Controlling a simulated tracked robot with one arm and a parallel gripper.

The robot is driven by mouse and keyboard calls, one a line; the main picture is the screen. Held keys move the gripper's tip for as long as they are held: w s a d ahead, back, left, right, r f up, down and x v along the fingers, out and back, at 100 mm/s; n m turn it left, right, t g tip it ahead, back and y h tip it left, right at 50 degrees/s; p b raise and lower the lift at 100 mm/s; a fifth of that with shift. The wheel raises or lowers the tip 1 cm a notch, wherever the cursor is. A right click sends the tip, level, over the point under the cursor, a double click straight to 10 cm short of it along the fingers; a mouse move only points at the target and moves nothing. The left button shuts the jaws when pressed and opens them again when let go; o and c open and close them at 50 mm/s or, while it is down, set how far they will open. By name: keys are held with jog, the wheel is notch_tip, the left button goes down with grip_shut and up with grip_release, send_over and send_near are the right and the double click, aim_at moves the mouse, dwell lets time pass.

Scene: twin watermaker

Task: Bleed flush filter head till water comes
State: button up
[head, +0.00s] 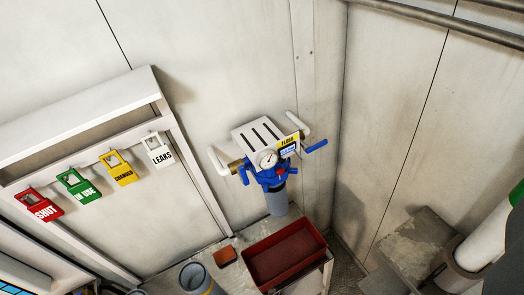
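The flush filter head (274,172) is a blue fitting on the wall near the corner, under a white slotted bracket (262,135). White pipe ends stand on both sides. I see no water, and a bleed screw cannot be made out. My gripper is not in view.
A red tray (326,241) stands below the filter on a ledge, beside a small red-brown block (225,256) and a grey cup (196,279). Coloured tags, including SHUT (40,205) and LEAKS (158,150), hang at left. A white cylinder (486,240) stands at lower right.

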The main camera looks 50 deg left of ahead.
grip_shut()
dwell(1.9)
